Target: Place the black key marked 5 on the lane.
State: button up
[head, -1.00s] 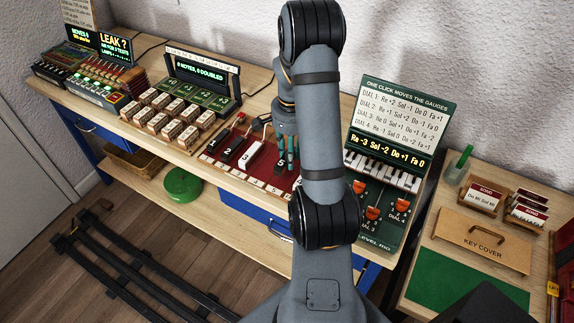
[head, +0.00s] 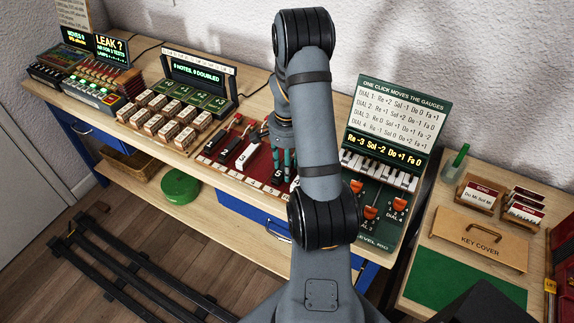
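A red board with numbered lanes (head: 236,172) lies on the workbench. The black key marked 2 (head: 224,153) and the white key marked 3 (head: 246,159) stand on it. A black key (head: 294,184), seemingly the one marked 5, shows only partly beside my arm, at the right part of the board. My gripper (head: 283,162) points down over the board's right part, its teal fingers close to that key. I cannot tell whether they touch or hold it. My arm hides the board's right end.
Several wooden blocks (head: 160,115) and a lit display (head: 196,72) stand left of the board. A green dial panel with a small keyboard (head: 380,175) stands to the right. A side table holds a key cover (head: 480,246). A low shelf with a green disc (head: 181,186) is below.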

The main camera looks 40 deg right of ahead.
jog(key=shift+o, duration=0.6)
jog(key=shift+r, duration=0.5)
notch_tip(320, 180, up, 11)
jog(key=shift+r+p, duration=0.15)
jog(key=shift+p, duration=0.15)
